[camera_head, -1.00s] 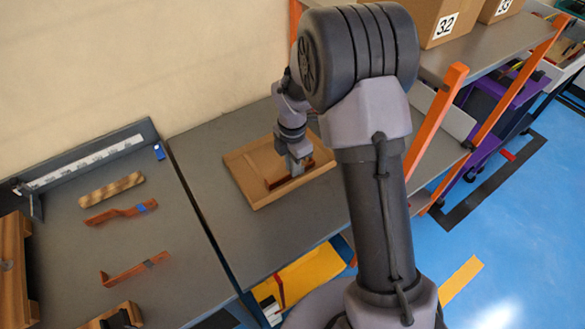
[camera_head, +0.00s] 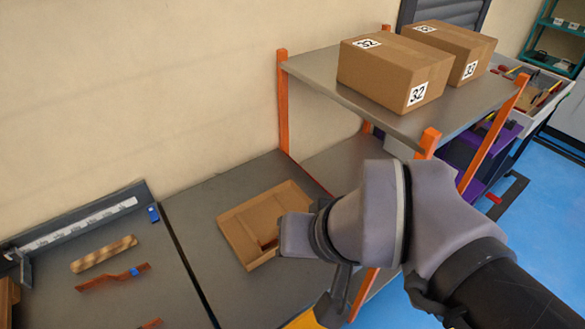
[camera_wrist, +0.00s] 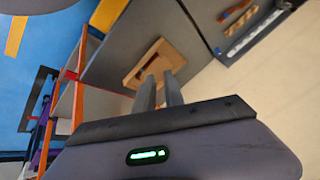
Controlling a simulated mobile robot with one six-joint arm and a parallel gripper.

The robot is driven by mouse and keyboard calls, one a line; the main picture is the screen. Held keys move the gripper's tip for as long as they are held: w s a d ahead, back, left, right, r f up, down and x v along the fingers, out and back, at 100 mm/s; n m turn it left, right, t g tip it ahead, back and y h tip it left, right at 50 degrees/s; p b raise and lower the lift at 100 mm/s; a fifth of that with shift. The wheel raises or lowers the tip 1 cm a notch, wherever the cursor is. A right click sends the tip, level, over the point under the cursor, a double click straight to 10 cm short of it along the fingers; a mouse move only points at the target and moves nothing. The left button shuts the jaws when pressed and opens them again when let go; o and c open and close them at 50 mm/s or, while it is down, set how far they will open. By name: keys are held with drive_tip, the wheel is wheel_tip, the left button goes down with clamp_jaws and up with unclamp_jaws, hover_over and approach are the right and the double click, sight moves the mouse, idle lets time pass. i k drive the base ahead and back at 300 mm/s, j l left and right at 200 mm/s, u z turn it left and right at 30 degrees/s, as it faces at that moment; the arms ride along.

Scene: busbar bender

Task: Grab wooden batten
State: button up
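The wooden batten (camera_head: 104,254) is a light brown, patterned strip lying on the left grey worktop, between a ruler stop and a copper-coloured bar. It also shows small near the top of the wrist view (camera_wrist: 242,21). My gripper (camera_wrist: 160,76) shows two parallel fingers with a narrow gap and nothing between them. It is well away from the batten, raised in the air near the open cardboard tray.
An open cardboard tray (camera_head: 229,232) with a reddish piece inside stands on the middle worktop, partly behind my wrist. A bent copper-coloured bar (camera_head: 112,278) lies near the batten. A ruler stop (camera_head: 75,231) runs along the wall. A shelf with orange posts (camera_head: 283,100) and boxes (camera_head: 395,75) stands right.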

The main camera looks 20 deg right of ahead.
sight(90, 261)
drive_tip(key=u, duration=1.4)
drive_tip(key=i+j+z, duration=0.2)
drive_tip(key=j, duration=0.15)
drive_tip(key=i+j+z, duration=0.2)
drive_tip(key=j, duration=0.15)
drive_tip(key=j+z, duration=0.2)
drive_tip(key=j, duration=0.15)
drive_tip(key=j+z, duration=0.2)
drive_tip(key=j, duration=0.2)
drive_tip(key=i, duration=0.05)
